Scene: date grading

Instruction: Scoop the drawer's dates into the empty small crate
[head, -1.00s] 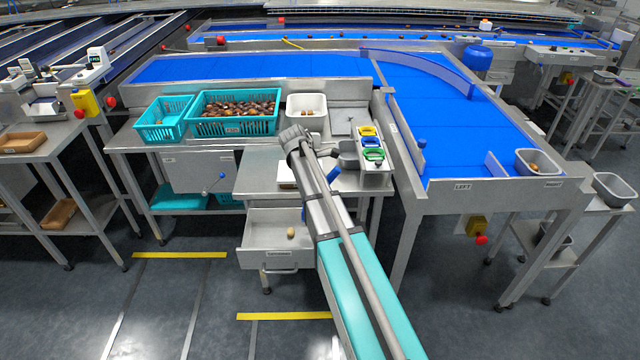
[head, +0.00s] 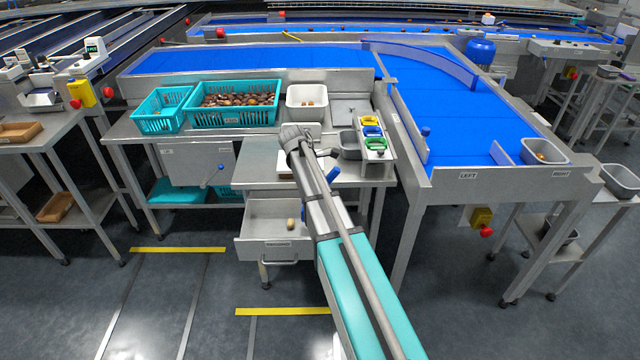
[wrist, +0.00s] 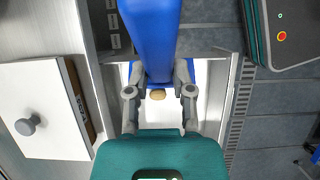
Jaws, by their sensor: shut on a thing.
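The open drawer (head: 262,236) stands under the steel bench, with one brown date (head: 291,224) visible inside near its right side. In the wrist view my gripper (wrist: 158,86) is shut on a blue thing (wrist: 150,35), which looks like the scoop's handle. A date (wrist: 158,94) shows just below it, between the fingers, over the pale drawer floor (wrist: 205,85). In the head view my gripper is hidden by my arm. A small teal crate (head: 160,124) stands at the bench's back left and looks almost empty.
A large teal crate (head: 233,117) full of dates stands beside the small one. A white tub (head: 307,112) holds a few dates. Green, blue and yellow-handled items (head: 373,132) sit at the bench's right. A blue conveyor (head: 455,120) lies right.

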